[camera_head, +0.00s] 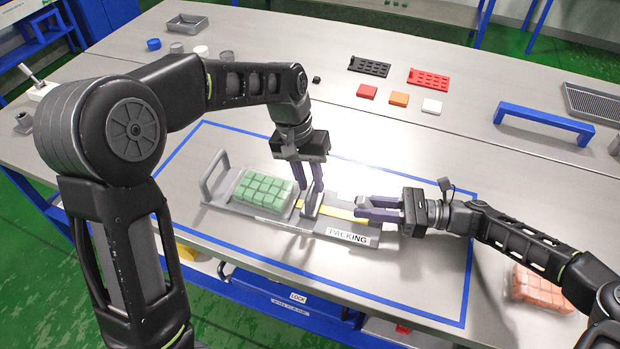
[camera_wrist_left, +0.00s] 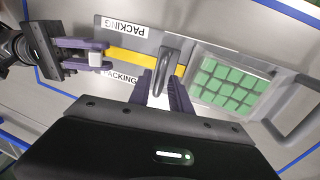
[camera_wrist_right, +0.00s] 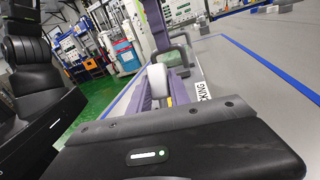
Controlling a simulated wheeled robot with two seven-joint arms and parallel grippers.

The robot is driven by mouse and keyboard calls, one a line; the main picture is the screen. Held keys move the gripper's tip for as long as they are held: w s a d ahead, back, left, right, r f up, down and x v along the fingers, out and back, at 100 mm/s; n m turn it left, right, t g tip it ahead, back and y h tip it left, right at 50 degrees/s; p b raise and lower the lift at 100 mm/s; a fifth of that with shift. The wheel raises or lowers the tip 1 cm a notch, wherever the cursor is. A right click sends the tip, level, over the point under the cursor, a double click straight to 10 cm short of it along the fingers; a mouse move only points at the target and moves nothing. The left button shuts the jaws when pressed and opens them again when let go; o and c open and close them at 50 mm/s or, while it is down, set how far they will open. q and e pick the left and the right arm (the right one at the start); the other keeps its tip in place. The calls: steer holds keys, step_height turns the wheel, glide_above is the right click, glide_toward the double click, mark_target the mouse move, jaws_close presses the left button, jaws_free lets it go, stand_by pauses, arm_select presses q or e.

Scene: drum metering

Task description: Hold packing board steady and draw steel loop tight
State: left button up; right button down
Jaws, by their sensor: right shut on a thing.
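The grey packing board (camera_head: 290,223) lies on the table inside a blue outline, with a green block pack (camera_head: 263,190) on it. A yellow strap (camera_head: 345,214) runs along it toward the right. An upright grey loop (camera_wrist_left: 167,55) stands across the strap beside the pack. My left gripper (camera_head: 311,188) points down at this loop; its fingers (camera_wrist_left: 160,88) are apart, one on each side of it. My right gripper (camera_head: 365,207) is shut on a pale grey piece (camera_wrist_right: 157,80) at the strap's right end. It also shows in the left wrist view (camera_wrist_left: 95,60). I cannot tell whether it is a loop.
A grey end handle (camera_head: 213,177) rises at the board's left end. An orange block pack (camera_head: 540,288) lies at the right, near my right arm. Red, orange and white blocks (camera_head: 398,99) and a blue handle bar (camera_head: 545,120) lie further back. Bare table surrounds the board.

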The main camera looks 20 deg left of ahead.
arm_select(q)
jaws_close()
stand_by(1.1)
